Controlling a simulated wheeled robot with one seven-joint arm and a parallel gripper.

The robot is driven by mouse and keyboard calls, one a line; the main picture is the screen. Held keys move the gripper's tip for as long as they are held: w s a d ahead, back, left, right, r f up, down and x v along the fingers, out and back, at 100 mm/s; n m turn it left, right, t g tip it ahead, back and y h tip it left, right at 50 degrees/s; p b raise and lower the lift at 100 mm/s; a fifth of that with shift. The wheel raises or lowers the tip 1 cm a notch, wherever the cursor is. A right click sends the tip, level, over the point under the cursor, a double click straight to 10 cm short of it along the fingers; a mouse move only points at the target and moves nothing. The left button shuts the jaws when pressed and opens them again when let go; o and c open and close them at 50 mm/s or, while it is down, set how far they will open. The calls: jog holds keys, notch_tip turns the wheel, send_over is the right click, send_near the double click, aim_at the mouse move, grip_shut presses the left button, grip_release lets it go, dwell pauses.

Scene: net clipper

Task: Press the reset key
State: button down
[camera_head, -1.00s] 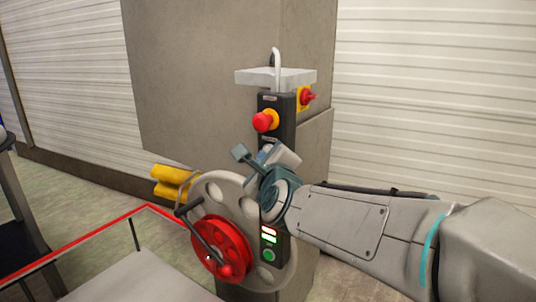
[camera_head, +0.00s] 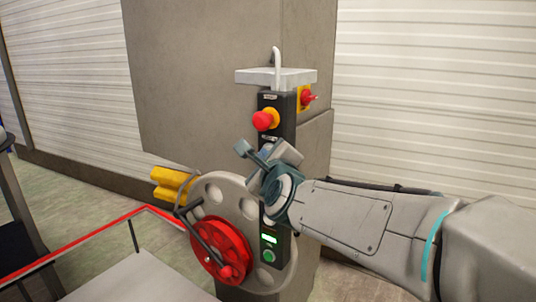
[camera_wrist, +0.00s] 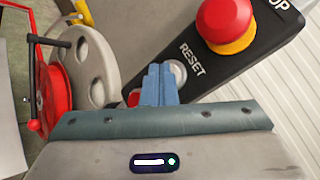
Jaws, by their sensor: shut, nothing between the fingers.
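The reset key (camera_wrist: 177,72) is a round pale button beside the white RESET lettering on the black control panel (camera_wrist: 245,62). My gripper (camera_wrist: 158,75) is shut and empty. In the wrist view its blue-grey fingertips overlap the left side of the key; I cannot tell whether they press it. In the head view my gripper (camera_head: 270,158) is at the middle of the upright panel, below the red stop button (camera_head: 264,120), and largely hides the key.
A grey disc with a red handwheel (camera_head: 222,250) and crank stands left of the panel. A green-lit display (camera_head: 269,238) and green button (camera_head: 268,256) are below my wrist. A red-yellow switch (camera_head: 308,97) is on the column's right side. A red-edged barrier runs at lower left.

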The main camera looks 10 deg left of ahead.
jog(key=shift+s, duration=0.1)
jog(key=shift+s+a, duration=0.25)
jog(key=shift+s, duration=0.4)
jog(key=s, duration=0.1)
jog(key=s+a+p, duration=0.1)
jog(key=s, duration=0.1)
jog(key=s+a+p, duration=0.1)
jog(key=shift+s, duration=0.35)
dwell(0.8)
